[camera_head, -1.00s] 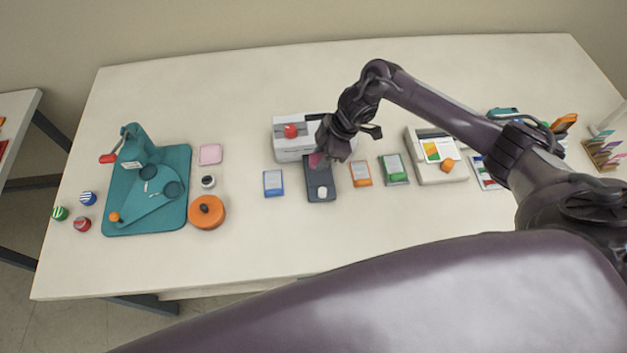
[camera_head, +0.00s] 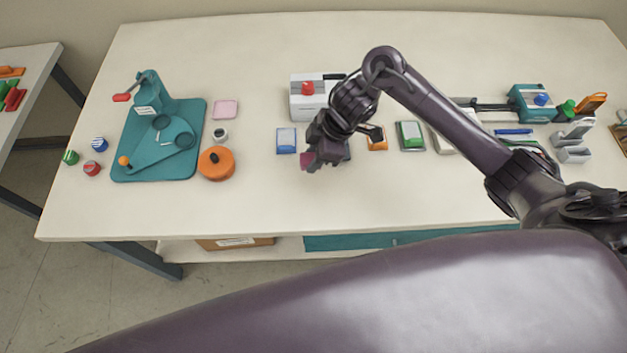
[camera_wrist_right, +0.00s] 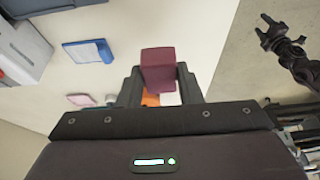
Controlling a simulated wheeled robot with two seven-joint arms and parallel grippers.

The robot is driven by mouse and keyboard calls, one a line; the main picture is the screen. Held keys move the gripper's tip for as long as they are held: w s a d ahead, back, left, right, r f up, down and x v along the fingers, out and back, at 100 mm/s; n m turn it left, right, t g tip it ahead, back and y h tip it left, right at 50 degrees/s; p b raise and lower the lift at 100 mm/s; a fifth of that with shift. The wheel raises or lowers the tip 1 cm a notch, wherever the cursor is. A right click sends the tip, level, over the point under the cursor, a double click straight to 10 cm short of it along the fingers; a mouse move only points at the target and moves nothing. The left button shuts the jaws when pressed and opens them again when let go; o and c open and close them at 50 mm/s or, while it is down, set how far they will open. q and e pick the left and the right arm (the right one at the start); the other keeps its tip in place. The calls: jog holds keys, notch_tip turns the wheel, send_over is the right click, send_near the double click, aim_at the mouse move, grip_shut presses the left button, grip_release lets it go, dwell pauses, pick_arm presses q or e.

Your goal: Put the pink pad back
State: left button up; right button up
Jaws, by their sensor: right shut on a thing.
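My right gripper (camera_head: 318,156) is shut on a dark pink block-like pad (camera_head: 307,161), held over the middle of the table. In the right wrist view the pad (camera_wrist_right: 158,70) stands between the two fingers (camera_wrist_right: 159,88). A flat light pink square (camera_head: 225,109) lies on the table right of the teal press; it also shows in the wrist view (camera_wrist_right: 80,99). The gripper hides most of the dark grey tray. A dark arm end, seemingly my left gripper (camera_wrist_right: 277,34), shows at the wrist view's upper right; its jaw state is unclear.
The teal press (camera_head: 160,150), an orange round tin (camera_head: 216,164) and a small dark-topped jar (camera_head: 220,134) stand at left. A blue pad (camera_head: 286,140) lies just left of the gripper. A grey-white machine (camera_head: 308,100) stands behind. The table front is clear.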

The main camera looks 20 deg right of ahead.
send_over(308, 185)
jog(key=d, duration=0.1)
jog(key=f, duration=0.6)
jog(key=shift+s+d+f+b, duration=0.2)
jog(key=shift+s+b, duration=0.1)
notch_tip(308, 185, down, 3)
jog(key=shift+f, duration=0.55)
jog(key=o, duration=0.8)
pick_arm(q)
jog(key=shift+s+a+f, duration=0.15)
jog(key=shift+s+f, duration=0.75)
jog(key=shift+s, duration=0.1)
pick_arm(e)
jog(key=shift+o, duration=0.4)
